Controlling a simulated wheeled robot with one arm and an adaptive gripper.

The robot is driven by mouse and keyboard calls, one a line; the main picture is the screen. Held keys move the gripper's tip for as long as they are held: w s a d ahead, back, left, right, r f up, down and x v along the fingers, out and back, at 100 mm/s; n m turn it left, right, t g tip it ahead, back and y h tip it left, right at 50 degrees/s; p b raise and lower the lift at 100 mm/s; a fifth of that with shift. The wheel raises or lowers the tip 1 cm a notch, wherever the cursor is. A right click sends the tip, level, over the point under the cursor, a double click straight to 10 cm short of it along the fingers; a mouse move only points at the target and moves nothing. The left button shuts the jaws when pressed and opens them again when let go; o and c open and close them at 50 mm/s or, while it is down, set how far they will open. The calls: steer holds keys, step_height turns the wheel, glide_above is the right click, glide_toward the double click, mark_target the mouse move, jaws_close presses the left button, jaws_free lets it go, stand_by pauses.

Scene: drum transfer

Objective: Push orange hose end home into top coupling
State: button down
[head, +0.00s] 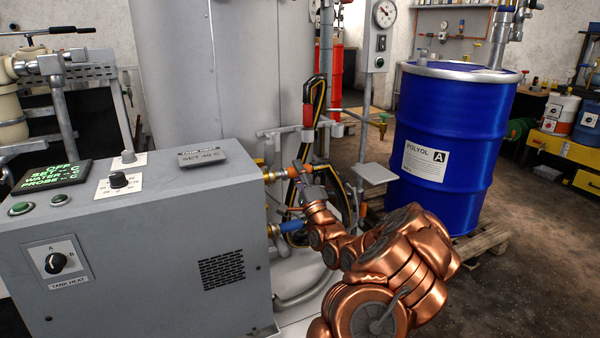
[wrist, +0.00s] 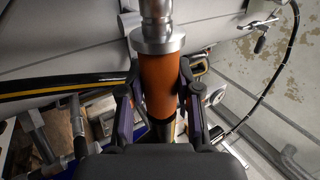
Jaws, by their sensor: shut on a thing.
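The orange hose end (head: 283,174) is at the brass top coupling (head: 268,177) on the right side of the grey heater box. My gripper (head: 302,179) is beside the coupling and shut on the hose end. In the wrist view the orange sleeve (wrist: 157,85) stands upright between the two dark fingers, one on each side. A silvery metal collar (wrist: 156,39) meets its upper end, with no clear gap between them. How deep the hose end sits inside the coupling cannot be told.
A blue hose end (head: 292,228) is at the lower coupling (head: 273,230). The grey heater box (head: 170,240) is close on the left. Black-and-yellow hose loops hang behind my gripper. A blue drum (head: 450,140) stands on a pallet to the right.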

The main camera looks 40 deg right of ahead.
mark_target(287, 173)
steer(key=shift+w+a, duration=0.3)
steer(key=shift+a, duration=0.5)
steer(key=shift+w+a, duration=0.25)
steer(key=shift+a, duration=0.5)
steer(key=c, duration=0.7)
jaws_free()
steer(key=shift+a, duration=0.1)
steer(key=shift+d+v, duration=0.15)
steer(key=shift+v, duration=2.85)
steer(key=shift+d+v, duration=0.1)
steer(key=shift+v, duration=2.95)
